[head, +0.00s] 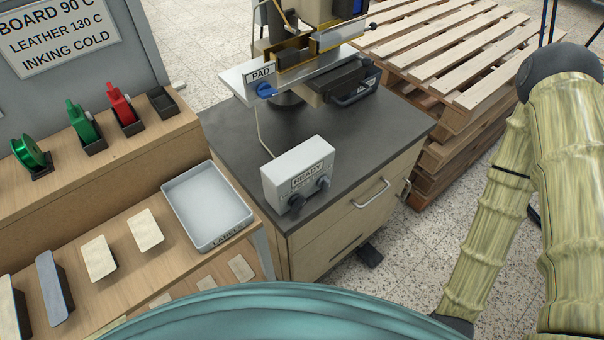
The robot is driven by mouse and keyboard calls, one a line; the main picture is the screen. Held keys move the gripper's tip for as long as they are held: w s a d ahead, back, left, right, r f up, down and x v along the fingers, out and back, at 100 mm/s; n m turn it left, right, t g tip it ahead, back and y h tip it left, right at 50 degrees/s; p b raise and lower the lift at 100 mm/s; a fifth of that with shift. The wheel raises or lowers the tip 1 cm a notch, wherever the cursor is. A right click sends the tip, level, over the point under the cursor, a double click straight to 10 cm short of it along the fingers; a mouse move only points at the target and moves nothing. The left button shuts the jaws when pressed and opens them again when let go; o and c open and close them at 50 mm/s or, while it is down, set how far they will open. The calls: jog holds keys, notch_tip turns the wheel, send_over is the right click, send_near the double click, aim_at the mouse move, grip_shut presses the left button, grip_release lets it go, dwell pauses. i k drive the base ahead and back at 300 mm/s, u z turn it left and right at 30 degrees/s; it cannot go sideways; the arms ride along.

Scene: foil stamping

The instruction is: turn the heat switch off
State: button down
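A light grey control box (298,174) with a READY plate stands on the dark top of a wooden cabinet, near its front left corner. Two dark knobs stick out of its front: a left knob (297,203) and a right knob (323,184). Small lettering near the knobs is too small to read, so I cannot tell which is the heat switch or how it is set. A cable runs from the box up to the stamping press (305,65) behind. My arm shows at the right, apart from the box. My gripper is out of view.
The cabinet top (385,125) is clear right of the box. Drawer handles (371,193) stick out in front. Stacked pallets (450,60) stand behind right. At left, a bench holds a LABELS tray (245,222), flat pieces and foil rolls (83,123).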

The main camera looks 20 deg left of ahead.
aim_at(297, 201)
jog(key=u, duration=0.95)
jog(key=k, duration=1.1)
jog(key=z, duration=0.8)
